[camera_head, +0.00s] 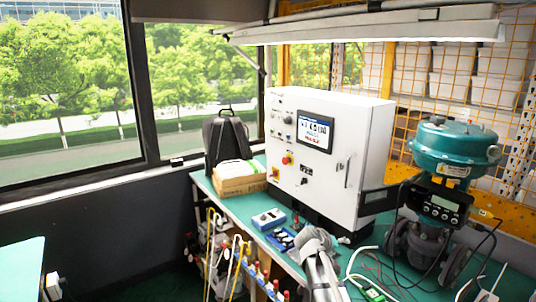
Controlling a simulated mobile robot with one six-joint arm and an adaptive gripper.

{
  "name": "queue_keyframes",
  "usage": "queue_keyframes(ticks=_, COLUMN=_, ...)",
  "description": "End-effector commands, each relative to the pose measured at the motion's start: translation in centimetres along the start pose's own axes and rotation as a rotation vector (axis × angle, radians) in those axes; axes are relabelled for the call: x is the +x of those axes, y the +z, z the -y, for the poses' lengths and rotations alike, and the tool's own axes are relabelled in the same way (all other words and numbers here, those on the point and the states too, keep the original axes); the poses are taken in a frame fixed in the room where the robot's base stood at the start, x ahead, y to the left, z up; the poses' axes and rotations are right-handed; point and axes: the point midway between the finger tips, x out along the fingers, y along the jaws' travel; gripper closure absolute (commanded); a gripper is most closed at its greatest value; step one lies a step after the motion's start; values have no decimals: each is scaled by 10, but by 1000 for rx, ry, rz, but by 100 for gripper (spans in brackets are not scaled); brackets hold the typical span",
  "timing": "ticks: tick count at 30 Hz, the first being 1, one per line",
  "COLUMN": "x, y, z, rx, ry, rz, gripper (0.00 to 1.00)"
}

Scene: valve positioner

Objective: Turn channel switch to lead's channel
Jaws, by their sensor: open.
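I cannot pick out the channel switch for certain. A white control cabinet (318,165) on the green bench has a lit screen (315,131), a red-and-yellow button (287,159) and several small knobs to the screen's left. A blue-and-white device (268,218) lies on the bench in front of it, with a second blue device (281,239) nearer; their controls are too small to read. Thin leads (372,262) run over the bench at the right; their channel cannot be read. My gripper (303,246) is low in front of the cabinet, close to the nearer blue device, open and apparently empty.
A teal valve actuator (453,148) with a black positioner (441,204) stands at the right. A backpack (226,138) and cardboard box (240,184) sit at the bench's far left. Yellow and white hoses (238,258) hang at the front edge. Windows are behind.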

Motion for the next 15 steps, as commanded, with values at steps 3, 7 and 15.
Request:
queue_keyframes(ticks=3, x=-17, y=44, z=1, rx=36, ry=-111, rz=101, gripper=9)
queue_keyframes(ticks=7, x=-36, y=84, z=10, rx=66, ry=-244, rz=208, gripper=9)
queue_keyframes(ticks=15, x=-94, y=158, z=29, rx=99, ry=-545, rz=402, gripper=9)
